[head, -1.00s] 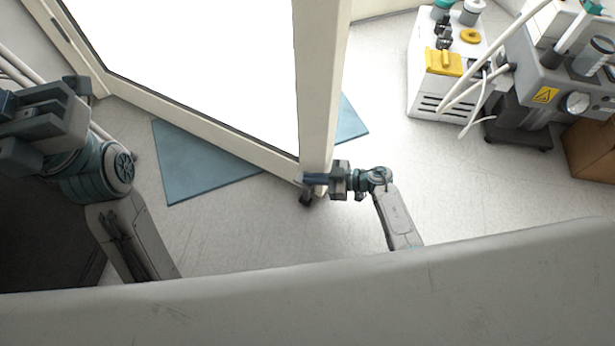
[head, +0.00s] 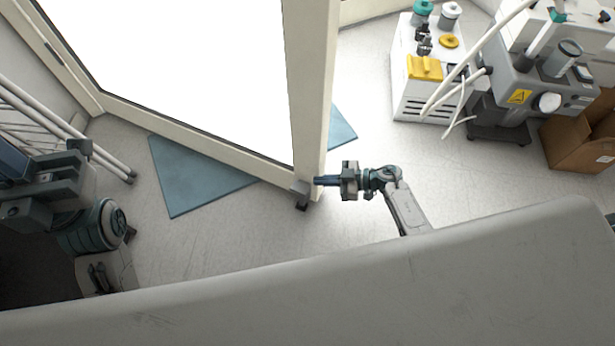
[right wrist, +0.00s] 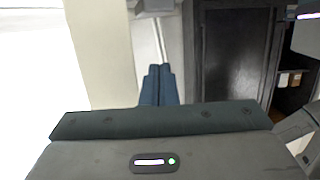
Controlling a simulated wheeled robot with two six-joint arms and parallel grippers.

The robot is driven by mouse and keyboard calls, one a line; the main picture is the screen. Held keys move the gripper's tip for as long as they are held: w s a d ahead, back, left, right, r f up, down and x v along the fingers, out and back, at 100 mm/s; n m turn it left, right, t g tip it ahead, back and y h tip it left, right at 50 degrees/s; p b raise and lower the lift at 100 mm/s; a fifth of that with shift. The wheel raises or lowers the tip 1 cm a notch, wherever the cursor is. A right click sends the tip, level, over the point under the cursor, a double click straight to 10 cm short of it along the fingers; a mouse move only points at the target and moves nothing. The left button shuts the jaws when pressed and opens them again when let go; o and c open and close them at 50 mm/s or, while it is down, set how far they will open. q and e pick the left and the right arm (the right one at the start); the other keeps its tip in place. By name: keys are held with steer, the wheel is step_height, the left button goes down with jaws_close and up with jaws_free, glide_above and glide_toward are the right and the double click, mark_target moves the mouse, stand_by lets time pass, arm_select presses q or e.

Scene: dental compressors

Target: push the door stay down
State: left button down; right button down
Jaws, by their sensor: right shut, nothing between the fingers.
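The door stay (head: 302,194) is a small dark grey piece at the bottom corner of the open, cream-framed door (head: 310,110). Its foot is close to the floor; I cannot tell whether it touches. My right gripper (head: 317,181) is shut and empty just right of the stay, its blue fingers pointing left across the door's edge. In the right wrist view the shut fingers (right wrist: 160,72) lie beside the cream door frame. A grey part at the top there may be the stay. My left gripper (head: 12,160) is cut off at the left edge, its jaws unclear.
A blue mat (head: 195,178) lies under the door. White pipes (head: 70,130) run along the left. A white compressor unit (head: 420,70), a grey machine (head: 530,85) and a cardboard box (head: 580,135) stand at the right. The floor between door and machines is clear.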

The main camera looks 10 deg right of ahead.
steer(key=p+v, duration=0.1)
steer(key=v, duration=0.4)
steer(key=shift+d, duration=0.25)
steer(key=shift+r, duration=0.1)
